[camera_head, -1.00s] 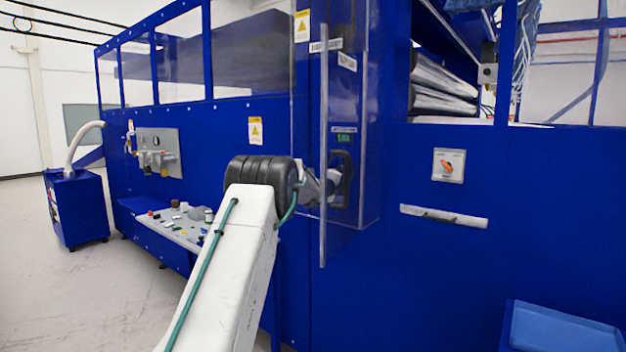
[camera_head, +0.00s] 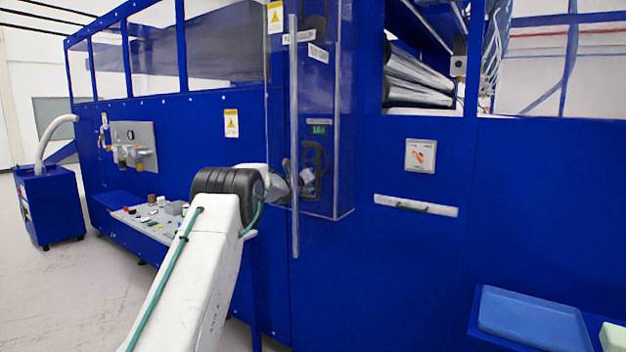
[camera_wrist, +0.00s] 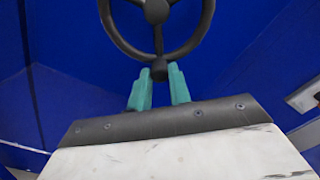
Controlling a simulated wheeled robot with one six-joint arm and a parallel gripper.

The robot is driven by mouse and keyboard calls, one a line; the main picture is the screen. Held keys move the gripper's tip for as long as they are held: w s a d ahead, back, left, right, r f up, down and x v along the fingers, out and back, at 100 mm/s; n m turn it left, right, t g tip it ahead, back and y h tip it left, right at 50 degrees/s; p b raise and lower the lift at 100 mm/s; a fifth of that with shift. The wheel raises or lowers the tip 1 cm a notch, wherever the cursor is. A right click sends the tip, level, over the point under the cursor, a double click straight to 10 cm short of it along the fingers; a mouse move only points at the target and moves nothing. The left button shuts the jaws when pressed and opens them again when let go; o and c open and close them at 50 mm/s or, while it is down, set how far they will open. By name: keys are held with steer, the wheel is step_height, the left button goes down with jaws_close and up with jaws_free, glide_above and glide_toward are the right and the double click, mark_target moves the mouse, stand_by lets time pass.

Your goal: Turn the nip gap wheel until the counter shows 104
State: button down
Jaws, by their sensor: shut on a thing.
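The nip gap wheel, a dark spoked handwheel (camera_wrist: 203,32), fills the top of the wrist view. In the head view the wheel (camera_head: 318,165) is partly hidden behind my gripper and the clear panel. My gripper (camera_wrist: 159,78) has green fingers, one on each side of a dark knob at the wheel's lower rim, and is shut on it. In the head view my gripper (camera_head: 300,183) reaches the wheel from the left. The counter (camera_head: 319,129) is a small green display just above the wheel; its digits are too small to read surely.
A clear panel with a long upright bar (camera_head: 295,225) stands close to my wrist. An orange switch (camera_head: 421,155) and a horizontal handle (camera_head: 416,206) are on the blue wall to the right. A control desk (camera_head: 135,219) is at left, a blue tray (camera_head: 530,318) at lower right.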

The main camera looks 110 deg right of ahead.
steer(key=c, duration=1.3)
jaws_free()
steer(key=v, duration=0.8)
steer(key=shift+d, duration=0.1)
